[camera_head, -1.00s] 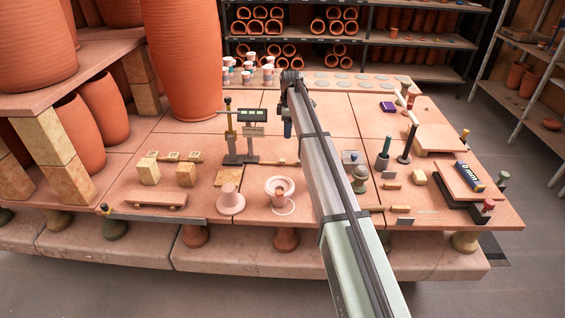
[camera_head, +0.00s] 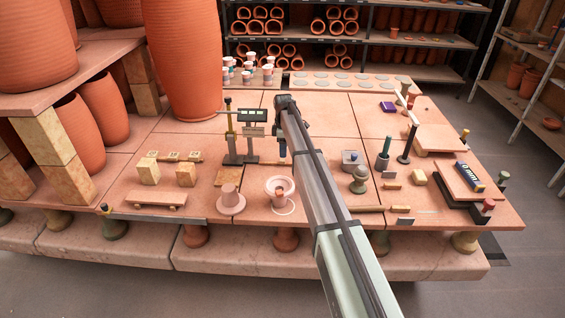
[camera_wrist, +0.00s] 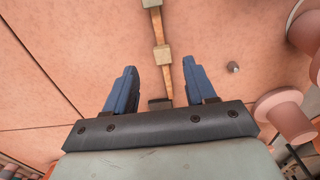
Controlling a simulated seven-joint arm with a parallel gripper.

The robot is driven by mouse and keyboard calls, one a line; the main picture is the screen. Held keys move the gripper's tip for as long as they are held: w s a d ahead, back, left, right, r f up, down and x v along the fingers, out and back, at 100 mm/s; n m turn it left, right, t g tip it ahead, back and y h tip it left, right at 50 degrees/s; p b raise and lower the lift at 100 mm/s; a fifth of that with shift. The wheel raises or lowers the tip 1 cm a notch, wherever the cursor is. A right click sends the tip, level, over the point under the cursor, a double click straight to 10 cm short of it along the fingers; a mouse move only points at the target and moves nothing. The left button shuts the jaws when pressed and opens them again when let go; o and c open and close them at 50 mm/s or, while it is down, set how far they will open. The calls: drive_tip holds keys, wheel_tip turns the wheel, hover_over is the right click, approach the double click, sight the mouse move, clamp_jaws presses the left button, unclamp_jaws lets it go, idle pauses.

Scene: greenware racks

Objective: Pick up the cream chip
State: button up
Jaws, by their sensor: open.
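In the wrist view, a small cream chip (camera_wrist: 162,57) sits on a narrow wooden strip (camera_wrist: 156,28). It lies ahead of my gripper (camera_wrist: 160,66), between the lines of the two blue fingers. The fingers are apart with nothing held. A dark small piece (camera_wrist: 160,103) shows at the strip's near end. In the head view, my gripper (camera_head: 282,148) hangs over the middle of the table, right of the scale; my arm hides the chip there. Other small cream pieces (camera_head: 173,156) sit on a bar at left.
The scale stand (camera_head: 252,132) is close left of my gripper. Cups (camera_head: 247,76) stand at the back.

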sight(283, 160)
wheel_tip(283, 160, down, 5)
drive_tip(key=shift+s+a+r, duration=0.1)
drive_tip(key=shift+s+a, duration=0.05)
clamp_jaws()
idle(0.6)
